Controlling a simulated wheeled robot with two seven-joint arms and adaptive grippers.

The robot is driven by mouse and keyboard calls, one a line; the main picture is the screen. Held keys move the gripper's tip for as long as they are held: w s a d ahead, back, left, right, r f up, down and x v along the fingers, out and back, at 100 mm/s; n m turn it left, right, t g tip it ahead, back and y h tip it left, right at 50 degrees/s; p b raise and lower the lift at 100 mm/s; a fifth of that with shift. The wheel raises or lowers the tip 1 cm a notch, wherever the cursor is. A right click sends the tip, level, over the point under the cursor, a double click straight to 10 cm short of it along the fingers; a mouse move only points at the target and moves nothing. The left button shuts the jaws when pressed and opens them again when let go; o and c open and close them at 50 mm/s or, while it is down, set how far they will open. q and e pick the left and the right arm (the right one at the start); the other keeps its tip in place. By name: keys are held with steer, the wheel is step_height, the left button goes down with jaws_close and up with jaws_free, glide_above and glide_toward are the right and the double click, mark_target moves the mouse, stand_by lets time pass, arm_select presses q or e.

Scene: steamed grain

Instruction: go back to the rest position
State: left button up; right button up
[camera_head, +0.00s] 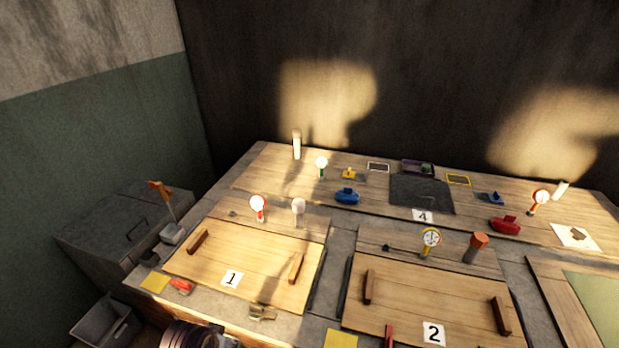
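Neither of my grippers can be made out in the head view. A dark, rounded part at the bottom edge, left of centre, looks like a piece of my own arm, cut off by the frame. The wooden panel marked 1 (210,264) lies on the left of the workbench and has two dark wooden handles. The wooden panel marked 2 (390,312) lies to its right, also with two handles. Nothing is seen being held.
A raised back shelf (290,176) carries a blue piece (347,196), a red piece (505,225) and a dark plate (421,193). Gauges (430,238) stand behind the panels. A grey cabinet (105,235) and open bin (101,324) are at left.

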arm_select(q)
steer(key=s+f+g, duration=0.1)
steer(key=s+f, duration=0.2)
steer(key=f, duration=1.2)
steer(key=s+f, duration=0.2)
steer(key=f, duration=1.2)
steer(key=s+a+f, duration=0.2)
steer(key=s+f, duration=0.7)
steer(key=s, duration=0.1)
steer(key=s+a+f+g, duration=0.1)
steer(key=s+a+f, duration=0.1)
steer(key=s+f, duration=0.7)
steer(key=shift+s+a, duration=0.15)
steer(key=shift+s, duration=1)
